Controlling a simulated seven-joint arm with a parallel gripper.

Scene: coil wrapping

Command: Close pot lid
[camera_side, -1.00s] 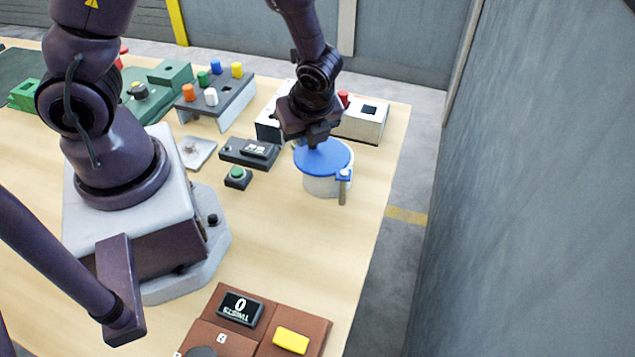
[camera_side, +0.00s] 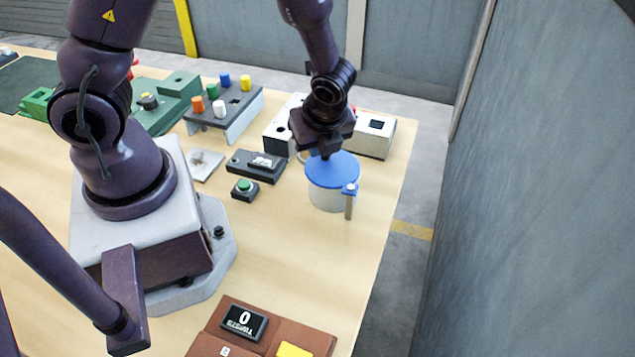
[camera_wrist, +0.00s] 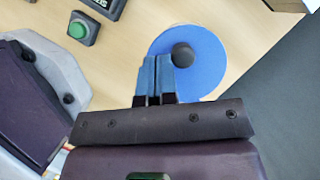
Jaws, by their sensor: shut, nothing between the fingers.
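The pot is a white cylinder (camera_side: 327,197) near the table's right edge in the side view. Its round blue lid (camera_side: 332,172) lies over the top, looking flat; a small gap at the rim cannot be ruled out. A blue hinge piece on a post (camera_side: 349,190) stands at its near right side. In the wrist view the lid (camera_wrist: 206,75) carries a dark round knob (camera_wrist: 182,55). My gripper (camera_side: 325,155) is over the lid's far left part, its fingers shut and empty. In the wrist view the fingertips (camera_wrist: 157,60) are beside the knob, to its left. Whether they touch the lid is unclear.
A white box (camera_side: 366,135) stands just behind the pot. A black device (camera_side: 256,164) and a green button (camera_side: 245,186) lie to the left. A stand with coloured pegs (camera_side: 225,105) is farther back. The table is clear in front of the pot.

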